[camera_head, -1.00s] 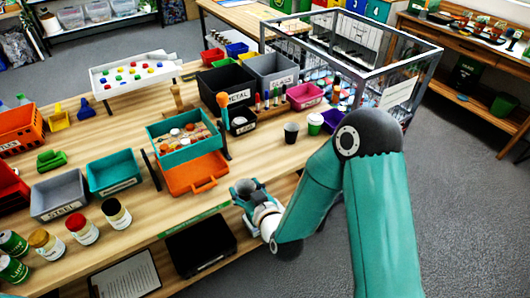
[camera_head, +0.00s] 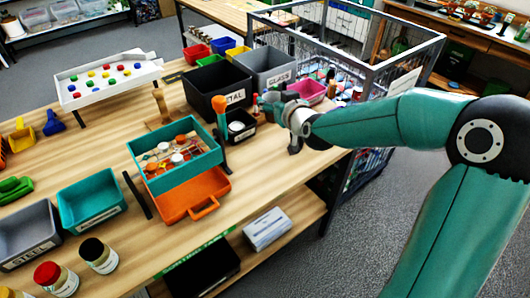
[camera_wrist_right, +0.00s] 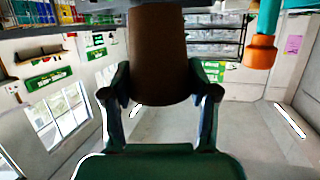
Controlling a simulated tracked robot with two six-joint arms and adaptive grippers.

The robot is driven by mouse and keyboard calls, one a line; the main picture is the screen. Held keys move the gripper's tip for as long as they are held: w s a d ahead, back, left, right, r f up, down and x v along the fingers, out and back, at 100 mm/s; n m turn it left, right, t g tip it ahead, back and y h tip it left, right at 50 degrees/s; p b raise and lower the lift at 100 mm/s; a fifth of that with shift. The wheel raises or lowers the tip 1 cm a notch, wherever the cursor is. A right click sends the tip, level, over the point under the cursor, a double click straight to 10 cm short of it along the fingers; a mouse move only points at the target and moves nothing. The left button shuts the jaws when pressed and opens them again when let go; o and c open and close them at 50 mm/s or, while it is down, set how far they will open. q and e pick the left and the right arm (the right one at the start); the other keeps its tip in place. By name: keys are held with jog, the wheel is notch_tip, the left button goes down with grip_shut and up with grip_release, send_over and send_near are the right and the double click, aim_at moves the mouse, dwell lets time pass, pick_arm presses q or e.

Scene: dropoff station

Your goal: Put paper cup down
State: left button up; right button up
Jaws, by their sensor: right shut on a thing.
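A brown paper cup (camera_wrist_right: 157,55) stands between the two fingers of my right gripper (camera_wrist_right: 160,95) in the right wrist view, with a finger against each side. The gripper is shut on it. In the head view my right gripper (camera_head: 268,102) is above the right part of the wooden table (camera_head: 262,165), near the small black bin. The held cup cannot be made out clearly there. My left gripper is not in view.
A dark cup-like thing (camera_head: 295,143) shows just below my right wrist. The black METAL bin (camera_head: 208,104), the small black bin (camera_head: 241,138) and an orange-topped tool (camera_head: 219,104) are close by on the left. A wire cage (camera_head: 335,45) stands behind. Bare table lies in front.

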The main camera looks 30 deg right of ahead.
jog(key=shift+w+a+f+p, duration=0.1)
jog(key=shift+f+p, duration=0.2)
jog(key=shift+f, duration=2.65)
jog(key=shift+w+a+f+p, duration=0.15)
jog(key=shift+f+p, duration=0.2)
jog(key=shift+f, duration=2.65)
jog(key=shift+s+a+f+p, duration=0.1)
jog(key=shift+f+p, duration=0.2)
jog(key=shift+f, duration=2.65)
jog(key=shift+r, duration=0.1)
